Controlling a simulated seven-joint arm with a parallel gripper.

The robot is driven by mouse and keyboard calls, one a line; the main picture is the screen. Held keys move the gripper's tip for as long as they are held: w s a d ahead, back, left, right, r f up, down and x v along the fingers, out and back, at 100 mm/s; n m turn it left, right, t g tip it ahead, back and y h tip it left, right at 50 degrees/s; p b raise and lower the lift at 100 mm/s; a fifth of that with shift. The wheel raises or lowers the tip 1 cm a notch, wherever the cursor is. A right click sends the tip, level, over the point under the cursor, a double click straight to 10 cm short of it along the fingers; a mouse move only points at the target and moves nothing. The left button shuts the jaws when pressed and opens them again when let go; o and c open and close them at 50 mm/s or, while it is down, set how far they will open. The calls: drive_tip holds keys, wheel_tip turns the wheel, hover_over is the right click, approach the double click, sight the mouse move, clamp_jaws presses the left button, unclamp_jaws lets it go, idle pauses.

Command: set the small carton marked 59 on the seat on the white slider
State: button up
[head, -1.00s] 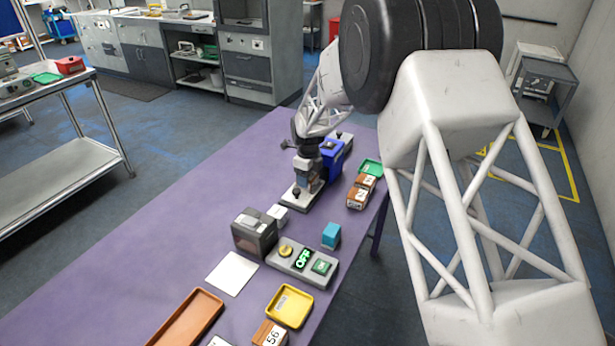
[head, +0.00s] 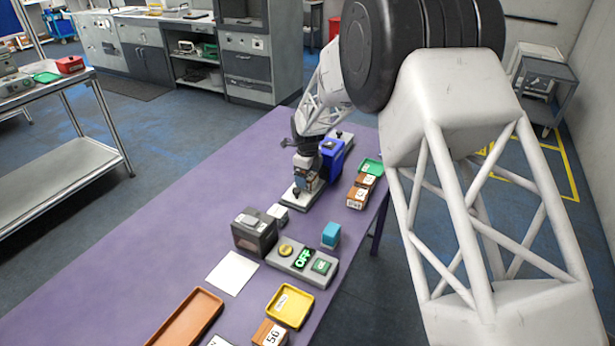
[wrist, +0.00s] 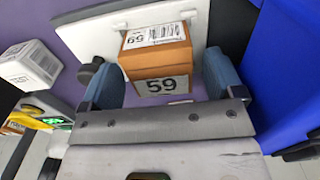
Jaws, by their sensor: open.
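The small carton marked 59 (wrist: 158,62) is orange-brown with white labels and a barcode on its top. In the wrist view it sits on the white plate of the slider (wrist: 95,38). My gripper (wrist: 163,82) is open, with one blue-grey finger on each side of the carton and a visible gap at least on the right. In the head view my gripper (head: 308,182) is low over the slider (head: 291,203), and the carton is mostly hidden there by the fingers.
A blue bin (head: 334,155) stands close to the right of my gripper. A small white block marked TEST (wrist: 30,65) is to the left. Other cartons (head: 358,196), a scanner box (head: 254,232), a button panel (head: 303,263) and a yellow tray (head: 289,306) are on the purple table (head: 150,270).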

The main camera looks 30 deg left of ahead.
wheel_tip(320, 180, up, 12)
drive_tip(key=shift+f, duration=0.2)
idle(0.4)
idle(0.4)
idle(0.4)
drive_tip(key=s+d+r+n, duration=0.1)
drive_tip(key=d+r+n, duration=0.1)
drive_tip(key=d+r, duration=0.5)
drive_tip(key=s+d+r+n, duration=0.15)
drive_tip(key=d+r, duration=0.25)
drive_tip(key=d, duration=0.8)
drive_tip(key=s+d+r+n+t, duration=0.1)
drive_tip(key=s+d+r+n, duration=0.3)
drive_tip(key=d, duration=0.6)
drive_tip(key=s+d+r+n, duration=0.1)
drive_tip(key=s+d+r, duration=0.3)
drive_tip(key=d, duration=0.5)
drive_tip(key=s+d+f+n, duration=0.1)
drive_tip(key=s+d+n, duration=0.3)
drive_tip(key=s+d, duration=0.7)
drive_tip(key=s+d+f+n+t, duration=0.1)
drive_tip(key=s+d+n, duration=0.4)
drive_tip(key=s+d, duration=0.6)
drive_tip(key=s+f, duration=0.1)
drive_tip(key=s, duration=0.7)
drive_tip(key=shift+s+d+f+t, duration=0.2)
drive_tip(key=shift+s+f+t, duration=0.05)
drive_tip(key=shift+t, duration=0.05)
